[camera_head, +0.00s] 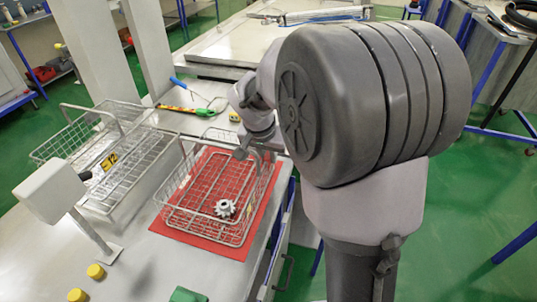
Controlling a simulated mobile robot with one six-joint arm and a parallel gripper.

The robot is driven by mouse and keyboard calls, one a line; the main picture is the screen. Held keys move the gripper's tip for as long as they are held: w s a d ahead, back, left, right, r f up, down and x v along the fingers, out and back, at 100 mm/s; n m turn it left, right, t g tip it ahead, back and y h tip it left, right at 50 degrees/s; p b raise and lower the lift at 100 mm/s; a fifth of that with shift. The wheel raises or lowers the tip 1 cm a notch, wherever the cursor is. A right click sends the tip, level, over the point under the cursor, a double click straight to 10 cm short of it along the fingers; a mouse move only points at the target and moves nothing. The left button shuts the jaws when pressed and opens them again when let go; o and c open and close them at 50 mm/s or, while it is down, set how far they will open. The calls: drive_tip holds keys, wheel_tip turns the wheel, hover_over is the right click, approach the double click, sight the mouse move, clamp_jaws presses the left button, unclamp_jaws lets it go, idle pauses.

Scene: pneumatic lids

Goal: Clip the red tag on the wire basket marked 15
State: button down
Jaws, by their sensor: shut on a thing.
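My gripper (243,151) is small and partly hidden at the end of my arm, over the far right part of a wire basket (168,207). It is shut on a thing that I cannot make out. This basket stands on a red mat (262,212) and holds a grey gear (225,208). A second wire basket (128,183) is to its left, with a yellow label (108,161) whose dark number is too small to read surely. I see no number on the basket on the mat. I cannot make out the red tag.
A pale box-shaped head on a post (50,190) stands at the left, near two yellow caps (95,271). A green object (188,295) lies at the front edge. Behind the baskets lie a yellow-and-black tool (184,111) and a blue-handled tool (178,83). My arm blocks the right side.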

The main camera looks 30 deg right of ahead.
drive_tip(key=c, duration=0.9)
unclamp_jaws()
drive_tip(key=shift+f, duration=0.1)
wheel_tip(320, 180, up, 7)
drive_tip(key=p, duration=0.5)
